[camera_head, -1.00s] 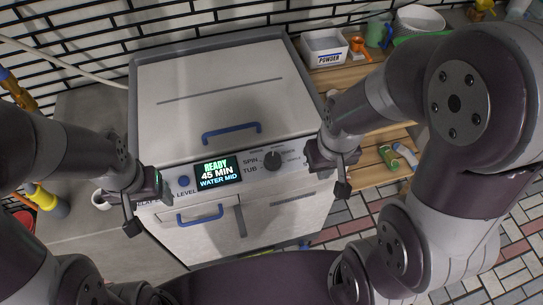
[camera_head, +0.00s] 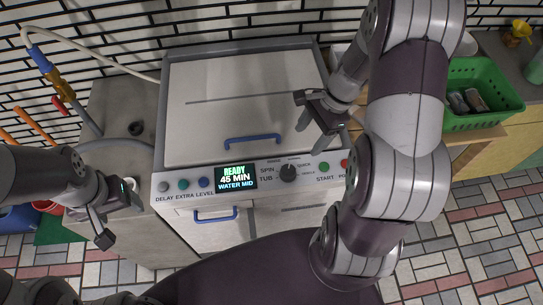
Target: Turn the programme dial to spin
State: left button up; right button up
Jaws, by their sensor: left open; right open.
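The programme dial (camera_head: 288,173) is a dark round knob on the front panel of the white machine (camera_head: 205,100). SPIN and TUB are printed left of it and QUICK to its upper right; its pointer is too small to read surely. The display (camera_head: 236,177) left of it reads READY, 45 MIN, WATER MID. My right gripper (camera_head: 311,134) is open and empty above the lid's right front, up and right of the dial and apart from it. My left gripper (camera_head: 92,226) is open and empty, left of the machine's front.
A blue lid handle (camera_head: 252,140) and a blue drawer handle (camera_head: 214,216) stick out. Several buttons line the panel, including a green START button (camera_head: 324,167). A green basket (camera_head: 482,92) stands on the right counter. A hose (camera_head: 95,68) runs at the back left.

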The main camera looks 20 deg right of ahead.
aim_at(289, 170)
jog(key=shift+m, duration=0.3)
jog(key=x, duration=1.2)
jog(key=shift+s+a+f, duration=0.25)
jog(key=shift+s, duration=0.15)
jog(key=c, duration=1.1)
